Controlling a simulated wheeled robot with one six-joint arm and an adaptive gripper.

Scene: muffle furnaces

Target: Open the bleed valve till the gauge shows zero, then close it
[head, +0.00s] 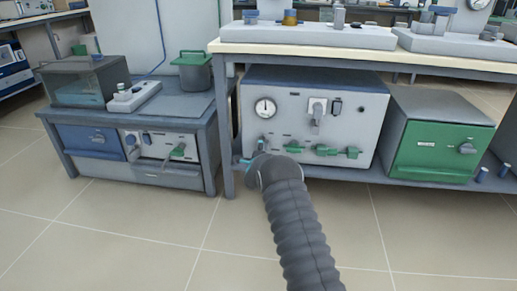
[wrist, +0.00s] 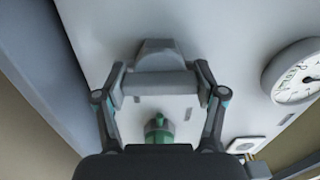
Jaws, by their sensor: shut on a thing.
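The pressure gauge (head: 265,108) is a round white dial at the upper left of the grey cabinet front. Its needle appears to point roughly upward, but the reading is too small to tell. Part of the dial shows at the right of the wrist view (wrist: 296,72). My gripper (head: 247,160) is at the cabinet's lower left front, below the gauge. In the wrist view my gripper (wrist: 160,86) is shut on a grey bar-like handle (wrist: 158,60), apparently the bleed valve, on the pale panel. The head view hides this handle behind my gripper.
Green-handled valves (head: 325,150) line the cabinet's lower front, right of my arm. A green fitting (wrist: 158,128) shows between my fingers. A green-fronted box (head: 440,150) stands at right, a furnace bench (head: 190,105) at left. The tiled floor (head: 130,240) in front is clear.

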